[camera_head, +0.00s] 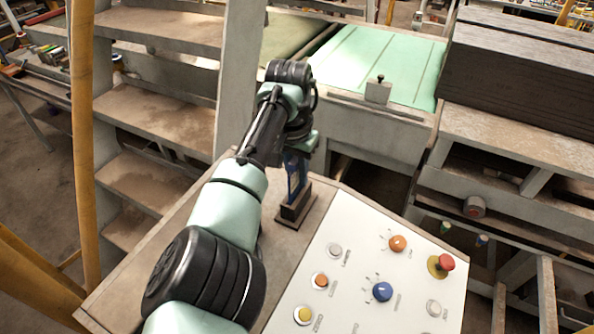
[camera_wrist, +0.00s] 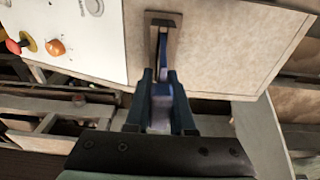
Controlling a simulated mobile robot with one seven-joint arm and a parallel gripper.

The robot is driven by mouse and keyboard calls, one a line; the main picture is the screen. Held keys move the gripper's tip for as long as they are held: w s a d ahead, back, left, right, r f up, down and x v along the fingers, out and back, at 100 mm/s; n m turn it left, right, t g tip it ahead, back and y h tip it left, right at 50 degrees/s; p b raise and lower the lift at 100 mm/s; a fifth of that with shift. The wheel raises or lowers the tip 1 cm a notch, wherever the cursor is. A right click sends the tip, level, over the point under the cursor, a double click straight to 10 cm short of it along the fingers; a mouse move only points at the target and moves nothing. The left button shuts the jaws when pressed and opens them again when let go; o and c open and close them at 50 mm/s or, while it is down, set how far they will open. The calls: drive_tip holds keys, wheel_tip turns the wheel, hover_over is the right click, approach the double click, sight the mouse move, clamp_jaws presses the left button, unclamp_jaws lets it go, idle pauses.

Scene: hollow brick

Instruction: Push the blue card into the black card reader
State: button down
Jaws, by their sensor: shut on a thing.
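The black card reader (camera_head: 295,208) stands on the tan top of the console, left of the white control panel. It also shows at the top of the wrist view (camera_wrist: 163,20). The blue card (camera_head: 294,180) is upright above the reader, and in the wrist view the blue card (camera_wrist: 162,52) runs from between my fingers toward the reader's slot. My gripper (camera_head: 297,157) is shut on the card from above; its fingers flank it in the wrist view (camera_wrist: 160,82). The card's lower end meets the reader, but I cannot tell how deep it sits.
The white panel (camera_head: 370,270) carries several knobs and buttons, including a red button (camera_head: 446,262) and a blue knob (camera_head: 382,292). Dusty steps (camera_head: 160,118) and a yellow rail (camera_head: 82,150) stand at left. A green conveyor bed (camera_head: 385,65) is behind. The tan surface around the reader is clear.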

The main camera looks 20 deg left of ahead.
drive_tip(key=shift+f+b, duration=0.55)
drive_tip(key=shift+f, duration=0.5)
drive_tip(key=c, duration=0.7)
unclamp_jaws()
drive_tip(key=shift+r, duration=0.1)
drive_tip(key=r+b, duration=0.1)
drive_tip(key=r, duration=0.3)
drive_tip(key=s+r+b, duration=0.1)
drive_tip(key=r+b, duration=0.1)
drive_tip(key=r, duration=0.2)
drive_tip(key=r+b, duration=0.2)
drive_tip(key=r, duration=0.2)
drive_tip(key=shift+s+a+r, duration=0.1)
drive_tip(key=shift+s+r, duration=0.2)
drive_tip(key=shift+r, duration=0.1)
